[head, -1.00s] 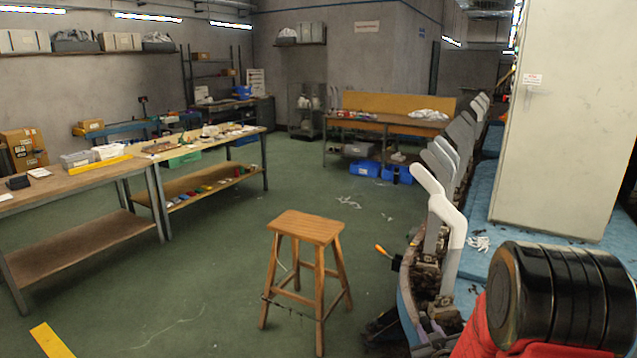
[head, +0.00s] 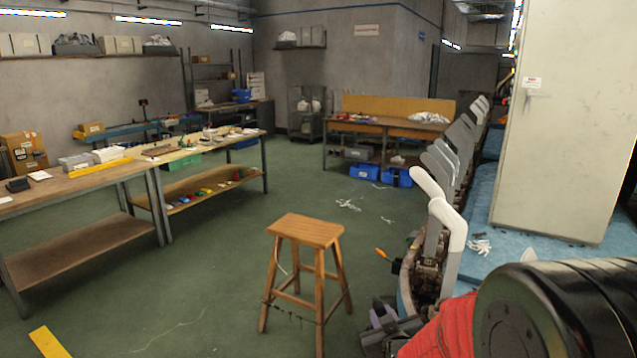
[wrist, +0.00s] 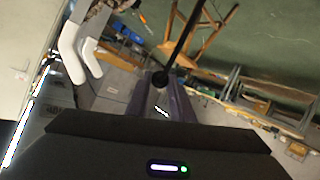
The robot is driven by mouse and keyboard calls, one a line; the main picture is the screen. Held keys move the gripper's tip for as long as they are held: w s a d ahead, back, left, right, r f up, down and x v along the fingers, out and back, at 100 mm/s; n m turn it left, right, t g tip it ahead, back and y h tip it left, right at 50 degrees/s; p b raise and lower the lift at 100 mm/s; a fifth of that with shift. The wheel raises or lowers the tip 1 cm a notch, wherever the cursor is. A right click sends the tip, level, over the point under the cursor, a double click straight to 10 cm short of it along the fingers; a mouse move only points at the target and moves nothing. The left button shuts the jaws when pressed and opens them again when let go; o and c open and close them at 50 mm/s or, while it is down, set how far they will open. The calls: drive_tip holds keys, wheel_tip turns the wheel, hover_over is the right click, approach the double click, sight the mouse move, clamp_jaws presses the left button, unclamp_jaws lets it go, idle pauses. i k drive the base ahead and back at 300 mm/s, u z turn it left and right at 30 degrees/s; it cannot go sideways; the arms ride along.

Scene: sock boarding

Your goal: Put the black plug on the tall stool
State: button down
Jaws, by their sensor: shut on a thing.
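The tall wooden stool (head: 306,231) stands on the green floor in the lower middle of the head view. Its seat is bare. Part of the stool shows tilted at the top of the wrist view (wrist: 207,35). My gripper (head: 384,318) is low in the head view, right of the stool and apart from it. In the wrist view my gripper (wrist: 163,92) is shut on the black plug (wrist: 160,79), whose rounded dark end shows between the fingertips. A dark straight strip runs up from it across the stool. I cannot pick out the plug in the head view.
A row of white and grey boards on a machine (head: 448,225) stands close right of my gripper. A pale cabinet (head: 560,130) is behind it. Workbenches (head: 85,180) line the left. Floor around the stool is mostly clear.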

sight(307, 228)
drive_tip(key=k, duration=1.35)
drive_tip(key=u, duration=0.35)
drive_tip(key=i, duration=1.1)
drive_tip(key=u, duration=0.7)
drive_tip(key=i, duration=0.75)
drive_tip(key=u, duration=0.4)
drive_tip(key=i, duration=1.3)
drive_tip(key=u, duration=0.1)
